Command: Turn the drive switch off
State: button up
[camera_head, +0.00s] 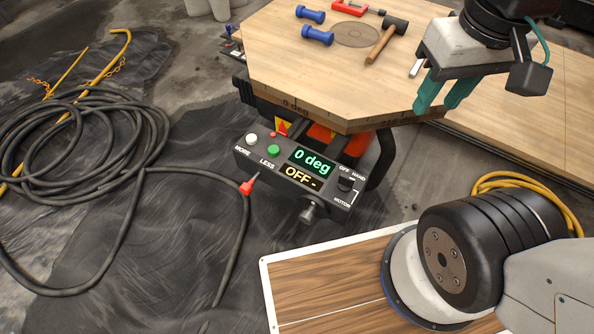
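The control box (300,172) sits under the front edge of the wooden turntable. At its right end is a black switch knob (346,184) with the labels OFF, HAND and MOTOR around it. The exact way the knob points is too small to tell. The upper display (311,161) reads "0 deg" in green, and the lower display (301,177) reads "OFF -" in amber. My gripper (438,104) has teal fingers and is above and right of the box, near the turntable's right edge. Its fingers are apart with nothing between them.
The wooden turntable (300,75) carries blue dumbbells (317,36), a mallet (386,40) and a red clamp (357,8). The box also has a white button (251,139) and a green button (273,150). A black hose (75,150) coils on dark sheeting at left.

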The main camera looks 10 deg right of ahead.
aim_at(345, 183)
jog(key=z, duration=1.9)
jog(key=k, duration=1.15)
jog(key=u, duration=2.05)
jog(key=i, duration=0.5)
